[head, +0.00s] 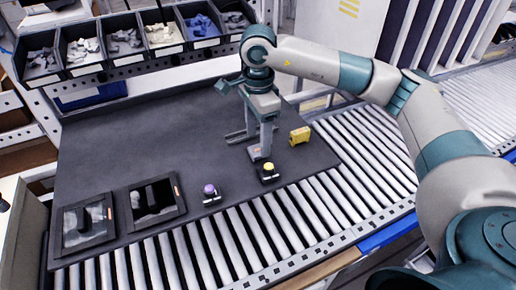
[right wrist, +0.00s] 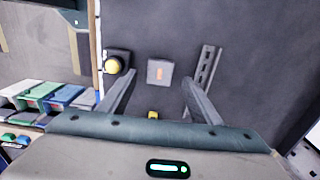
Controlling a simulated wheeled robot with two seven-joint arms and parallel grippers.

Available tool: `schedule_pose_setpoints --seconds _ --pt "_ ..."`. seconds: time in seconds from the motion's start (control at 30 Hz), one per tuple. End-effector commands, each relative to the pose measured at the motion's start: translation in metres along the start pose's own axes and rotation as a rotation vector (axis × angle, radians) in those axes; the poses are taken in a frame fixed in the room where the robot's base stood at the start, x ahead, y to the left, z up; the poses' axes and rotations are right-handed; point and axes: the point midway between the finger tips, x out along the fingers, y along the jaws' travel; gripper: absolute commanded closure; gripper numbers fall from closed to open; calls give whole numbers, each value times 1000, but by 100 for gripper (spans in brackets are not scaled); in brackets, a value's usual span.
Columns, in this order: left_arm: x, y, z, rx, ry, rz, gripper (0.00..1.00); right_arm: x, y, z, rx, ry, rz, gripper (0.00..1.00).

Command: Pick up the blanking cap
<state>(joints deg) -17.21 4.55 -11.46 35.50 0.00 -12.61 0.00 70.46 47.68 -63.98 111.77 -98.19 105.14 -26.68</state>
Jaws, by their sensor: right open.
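A small pale grey square piece with an orange mark, which looks like the blanking cap (right wrist: 160,71), lies flat on the dark mat between my right gripper's fingers in the right wrist view. In the head view the piece (head: 257,153) is partly covered by the fingers. My right gripper (head: 261,143) points down over it, open, with a finger to either side. The fingers also show in the right wrist view (right wrist: 158,80), with gaps between them and the piece. Whether the tips reach the mat is unclear. My left gripper is out of view.
A yellow-knobbed black block (head: 268,171) stands close by; a purple-knobbed one (head: 210,194) is farther left. A yellow box (head: 300,135) is to the right. A slotted metal rail (right wrist: 207,67) lies beside the fingers. Two framed trays (head: 129,215) sit front left; part bins (head: 83,71) line the back.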

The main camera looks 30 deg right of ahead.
Motion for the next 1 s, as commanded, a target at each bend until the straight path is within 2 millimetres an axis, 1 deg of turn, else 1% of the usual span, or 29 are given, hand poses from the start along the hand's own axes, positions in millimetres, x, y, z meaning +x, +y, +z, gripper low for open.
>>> schedule_pose_setpoints --seconds 0.03,0.1,0.2,0.33,0.8,0.83,0.87,0.9,0.97,1.0 --pt "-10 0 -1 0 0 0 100 1 1 0 0 1 3 42" --pt "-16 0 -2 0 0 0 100 8 2 0 0 1 3 42" --pt "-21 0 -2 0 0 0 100 22 2 0 0 1 4 42" --pt "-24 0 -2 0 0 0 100 31 1 0 0 0 1 42" --pt "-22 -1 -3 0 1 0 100 33 1 0 0 0 -1 42" --pt "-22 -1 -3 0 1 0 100 33 1 0 0 0 -1 45" --pt "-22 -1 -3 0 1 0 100 33 1 0 0 0 -1 52" --pt "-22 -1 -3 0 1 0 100 33 1 0 0 0 -1 61" --pt "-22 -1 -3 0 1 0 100 33 0 0 0 0 -1 76" --pt "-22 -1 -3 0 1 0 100 33 0 0 0 0 -1 85"
